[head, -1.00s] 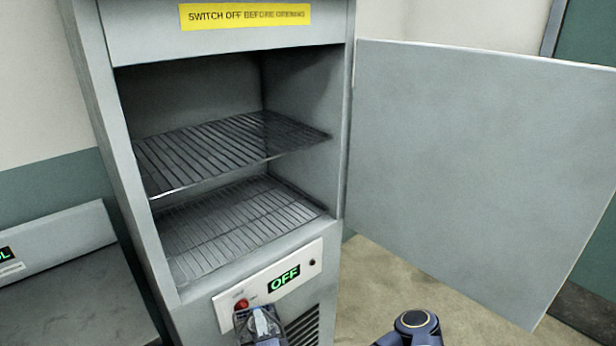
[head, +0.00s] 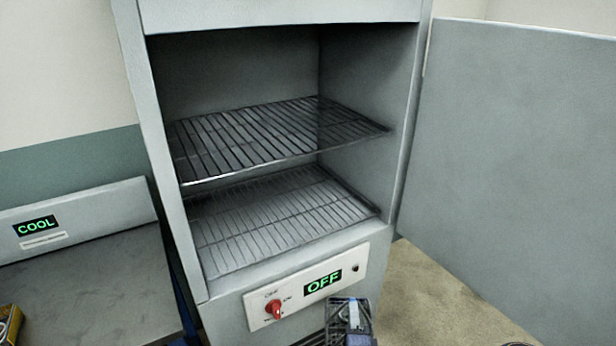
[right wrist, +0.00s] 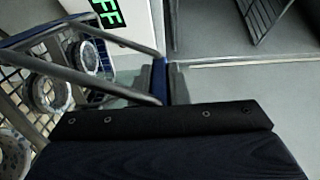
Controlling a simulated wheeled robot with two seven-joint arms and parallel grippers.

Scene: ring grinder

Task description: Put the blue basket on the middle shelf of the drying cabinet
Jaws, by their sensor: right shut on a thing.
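The drying cabinet (head: 160,150) stands open, its door (head: 510,170) swung out to the right. Two empty wire shelves show inside, an upper one (head: 270,135) and a lower one (head: 280,215); which counts as the middle one I cannot tell. My right gripper (head: 357,335) is low in front of the cabinet's control panel. In the right wrist view my right gripper (right wrist: 165,85) is shut on the basket, a wire-sided frame (right wrist: 70,45) with several ring-shaped parts (right wrist: 45,92) inside. Most of the basket is cut off there. My left gripper is not in view.
The control panel (head: 340,270) has a red knob (head: 273,309) and a green OFF display (head: 322,281). At left is a grey bench (head: 90,285) with a COOL display (head: 37,226). A small yellow-and-dark object (head: 10,322) sits at the lower left edge.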

